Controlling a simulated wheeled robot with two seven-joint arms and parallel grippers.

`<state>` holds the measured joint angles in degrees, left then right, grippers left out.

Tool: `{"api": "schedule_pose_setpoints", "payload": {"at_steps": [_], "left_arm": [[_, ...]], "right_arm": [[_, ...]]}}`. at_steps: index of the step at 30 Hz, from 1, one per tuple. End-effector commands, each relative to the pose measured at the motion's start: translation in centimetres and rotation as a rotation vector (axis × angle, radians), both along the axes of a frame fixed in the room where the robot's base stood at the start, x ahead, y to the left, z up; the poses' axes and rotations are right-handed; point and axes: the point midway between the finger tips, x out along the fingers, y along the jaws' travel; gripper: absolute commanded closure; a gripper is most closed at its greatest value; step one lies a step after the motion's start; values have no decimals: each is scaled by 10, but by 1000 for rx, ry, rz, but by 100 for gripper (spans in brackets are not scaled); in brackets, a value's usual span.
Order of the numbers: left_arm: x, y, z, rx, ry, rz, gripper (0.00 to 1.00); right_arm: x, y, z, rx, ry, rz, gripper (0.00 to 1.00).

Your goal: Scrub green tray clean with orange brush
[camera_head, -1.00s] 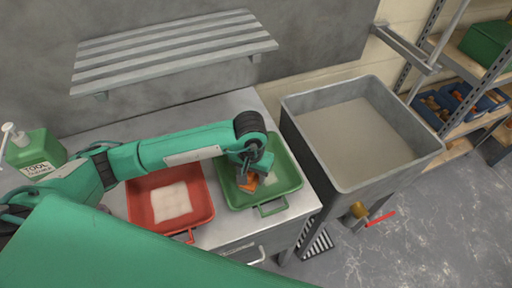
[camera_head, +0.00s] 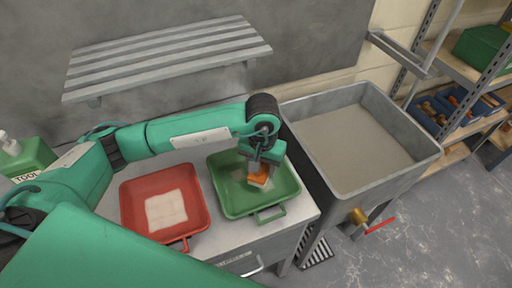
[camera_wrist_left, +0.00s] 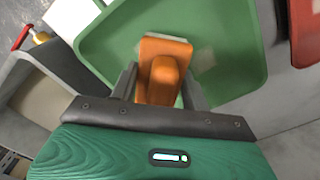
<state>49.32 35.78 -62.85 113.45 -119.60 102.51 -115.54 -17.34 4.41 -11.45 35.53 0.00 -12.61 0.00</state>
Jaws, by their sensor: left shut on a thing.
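The green tray (camera_head: 231,204) lies on the grey bench, with its handle toward the front. A pale patch shows on its floor beside the brush, and it also shows in the left wrist view (camera_wrist_left: 108,45). In the left wrist view the brush (camera_wrist_left: 164,72) sits between the two fingers (camera_wrist_left: 162,85), over the tray floor. Its bristles are hidden, so I cannot tell whether they touch the tray. My right gripper is not in view.
A red tray (camera_head: 133,208) with a pale patch lies left of the green tray. A grey sink (camera_head: 425,158) with a red-handled tap stands to the right. A slatted rack (camera_head: 165,57) hangs behind.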

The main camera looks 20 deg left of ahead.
Motion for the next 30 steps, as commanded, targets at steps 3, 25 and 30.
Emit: {"api": "schedule_pose_setpoints", "payload": {"at_steps": [3, 25, 30], "left_arm": [[2, 0, 12, 1, -2, 6, 74], [3, -1, 31, 1, 0, 14, 74], [5, -2, 29, -1, -1, 13, 74]], "right_arm": [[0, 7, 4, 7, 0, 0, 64], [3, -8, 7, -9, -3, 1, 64], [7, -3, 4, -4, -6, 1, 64]]}}
